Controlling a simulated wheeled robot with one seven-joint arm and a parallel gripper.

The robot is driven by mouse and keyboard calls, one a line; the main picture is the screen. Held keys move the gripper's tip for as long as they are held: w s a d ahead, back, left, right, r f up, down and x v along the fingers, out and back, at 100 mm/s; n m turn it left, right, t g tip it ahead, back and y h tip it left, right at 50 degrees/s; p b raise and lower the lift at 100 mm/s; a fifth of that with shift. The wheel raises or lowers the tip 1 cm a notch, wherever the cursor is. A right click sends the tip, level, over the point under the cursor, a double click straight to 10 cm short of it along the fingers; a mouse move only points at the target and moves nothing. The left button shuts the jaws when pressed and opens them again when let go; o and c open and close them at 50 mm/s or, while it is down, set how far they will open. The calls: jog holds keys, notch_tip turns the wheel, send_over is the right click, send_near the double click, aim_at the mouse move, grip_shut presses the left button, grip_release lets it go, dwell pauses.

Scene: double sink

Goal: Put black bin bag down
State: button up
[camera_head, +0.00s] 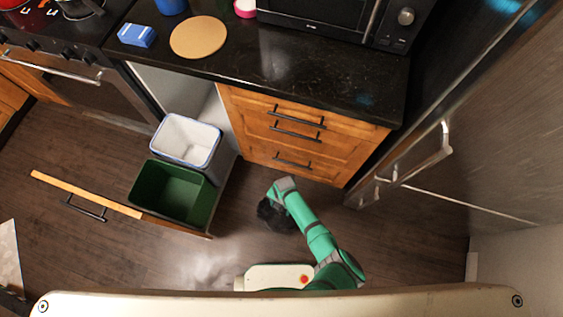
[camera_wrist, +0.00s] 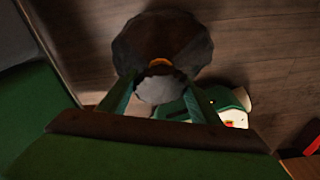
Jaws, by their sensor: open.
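The black bin bag (camera_head: 275,216) is a dark, bunched shape at floor level, just below and beside the end of my green arm in the head view. In the wrist view the bag (camera_wrist: 150,35) lies just beyond my fingertips, with an orange-brown tie at its neck facing me. My gripper (camera_wrist: 158,85) is open, its two green fingers spread either side of the neck. I cannot tell whether a finger touches it. In the head view my gripper (camera_head: 270,198) is over the bag and its fingers are mostly hidden.
A pulled-out drawer holds a green bin (camera_head: 135,190) and a white-lined bin (camera_head: 214,158) left of the bag. Wooden drawers (camera_head: 300,135) stand behind it and a tall grey fridge (camera_head: 490,120) to the right. Dark floor (camera_head: 100,245) is open at the left.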

notch_tip(320, 180, up, 12)
jog(key=w+d, duration=0.1)
jog(key=d+r+m+t, duration=0.35)
jog(key=d+m, duration=0.25)
jog(key=d, duration=0.4)
jog(key=s+d+r+m+t, duration=0.1)
jog(key=s+r+m+t, duration=0.3)
jog(key=s+r+m, duration=0.2)
jog(key=s+a+r+m+t, duration=0.3)
jog(key=a+r+m, duration=0.1)
jog(key=r, duration=0.5)
jog(key=s+a+r+m+t, duration=0.3)
jog(key=r+m, duration=0.4)
jog(key=r, duration=0.3)
jog(key=s+a+r+m+t, duration=0.3)
jog(key=a+r+m, duration=0.2)
jog(key=r, duration=0.5)
jog(key=shift+s+r+m+h, duration=0.25)
jog(key=shift+s+m+h, duration=0.15)
jog(key=shift+m, duration=0.2)
